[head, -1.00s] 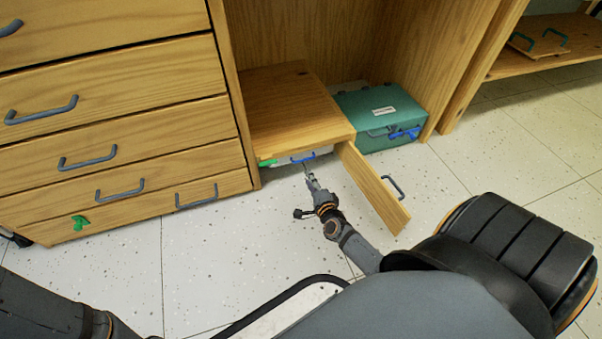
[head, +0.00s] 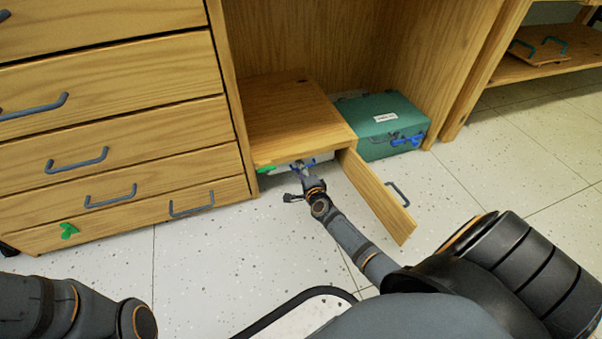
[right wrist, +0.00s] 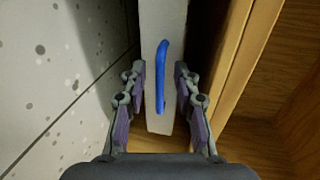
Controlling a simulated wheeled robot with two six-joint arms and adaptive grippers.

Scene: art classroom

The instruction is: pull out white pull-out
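The white pull-out (right wrist: 166,118) has a blue handle (right wrist: 161,76) on its front, seen close up in the right wrist view. In the head view the pull-out (head: 286,167) sits low inside the small wooden cabinet (head: 290,115), mostly hidden by the cabinet top and my gripper. My right gripper (right wrist: 160,88) is open, with one finger on each side of the blue handle; I cannot tell whether either touches it. In the head view the right gripper (head: 303,168) is at the cabinet's open front. My left gripper is out of the head view; only the left arm shows at lower left.
The cabinet's open door (head: 376,195) stands out just right of my right arm. A green case (head: 378,108) with a blue latch stands behind it. A wooden drawer unit (head: 130,150) is at left. The floor (head: 210,260) in front is clear.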

